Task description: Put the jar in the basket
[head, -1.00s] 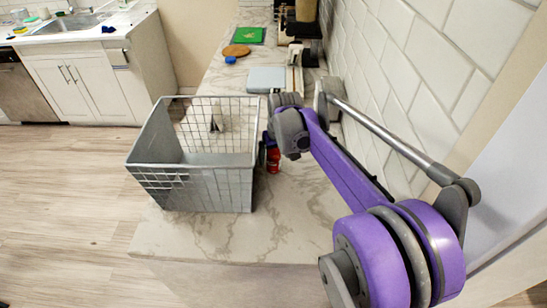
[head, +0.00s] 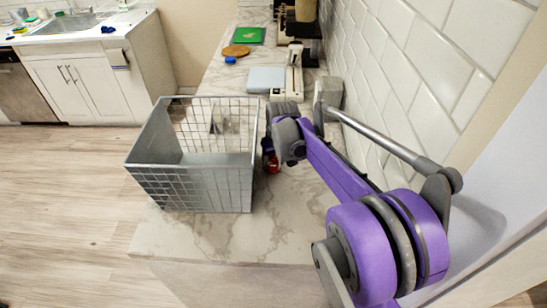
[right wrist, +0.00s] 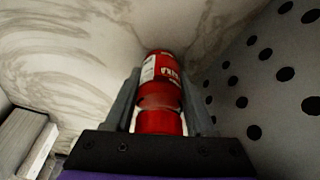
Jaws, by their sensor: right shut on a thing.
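The jar (head: 273,165) is small and red and stands just right of the basket on the counter side, mostly hidden behind my right arm. In the right wrist view the red jar (right wrist: 160,85) with a white label sits between the two fingers. My right gripper (right wrist: 160,105) is shut on it. In the head view my right gripper (head: 268,147) is close beside the basket's right side and partly hidden by its own wrist. I cannot tell whether the jar touches the counter. The grey wire basket (head: 205,188) stands on the counter's near left edge. My left gripper is not in view.
The marble counter (head: 290,215) is clear in front. A tiled wall (head: 420,90) runs along the right. A scale-like grey item (head: 265,80), a blue cap (head: 230,60) and a green board (head: 249,36) lie farther back. A grey perforated surface (right wrist: 265,90) is close on the right in the wrist view.

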